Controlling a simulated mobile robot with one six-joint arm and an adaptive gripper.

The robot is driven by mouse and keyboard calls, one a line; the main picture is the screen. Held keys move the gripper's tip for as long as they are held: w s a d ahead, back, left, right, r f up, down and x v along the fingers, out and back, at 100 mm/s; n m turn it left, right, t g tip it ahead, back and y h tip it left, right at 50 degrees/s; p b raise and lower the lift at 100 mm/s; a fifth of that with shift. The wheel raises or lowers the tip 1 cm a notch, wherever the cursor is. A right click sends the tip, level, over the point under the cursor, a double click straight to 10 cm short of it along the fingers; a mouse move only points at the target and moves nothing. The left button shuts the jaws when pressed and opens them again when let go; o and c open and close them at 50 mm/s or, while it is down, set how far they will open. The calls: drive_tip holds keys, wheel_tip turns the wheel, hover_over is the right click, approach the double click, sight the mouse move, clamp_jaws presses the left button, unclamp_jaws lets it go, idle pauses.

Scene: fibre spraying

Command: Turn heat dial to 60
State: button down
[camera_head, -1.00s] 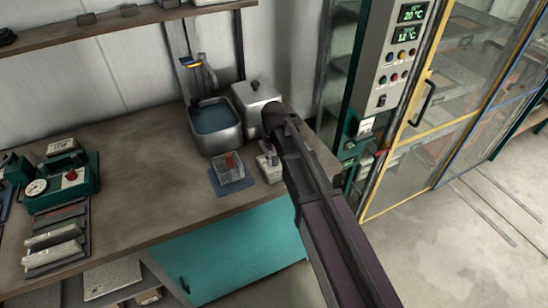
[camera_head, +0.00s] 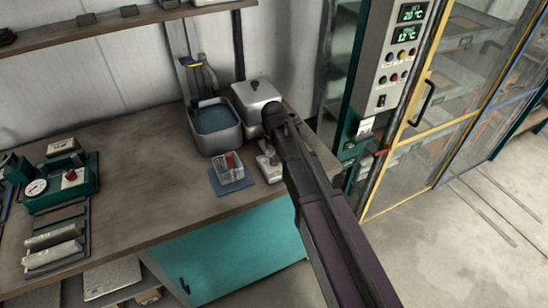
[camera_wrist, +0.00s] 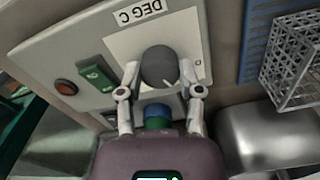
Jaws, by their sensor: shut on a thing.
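The heat dial (camera_wrist: 158,67) is a dark grey round knob with a pale pointer line at its lower right in the wrist view. It sits on a white scale plate marked DEG C (camera_wrist: 137,12). My gripper (camera_wrist: 160,80) has one finger on each side of the dial and is shut on it. Most scale numbers are hidden or too small to read, so I cannot tell the setting.
A green switch (camera_wrist: 95,77) and a red-orange lamp (camera_wrist: 66,87) are left of the dial. A wire basket (camera_wrist: 293,60) on a blue mat (camera_wrist: 257,35) is close on the right. A metal tank (camera_head: 214,128) and a lidded steel box (camera_head: 257,98) stand behind. The bench's middle is clear.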

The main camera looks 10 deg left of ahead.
drive_tip(key=shift+s+m, duration=0.1)
drive_tip(key=shift+m, duration=0.3)
drive_tip(key=shift+c, duration=1.3)
unclamp_jaws()
drive_tip(key=shift+n, duration=0.6)
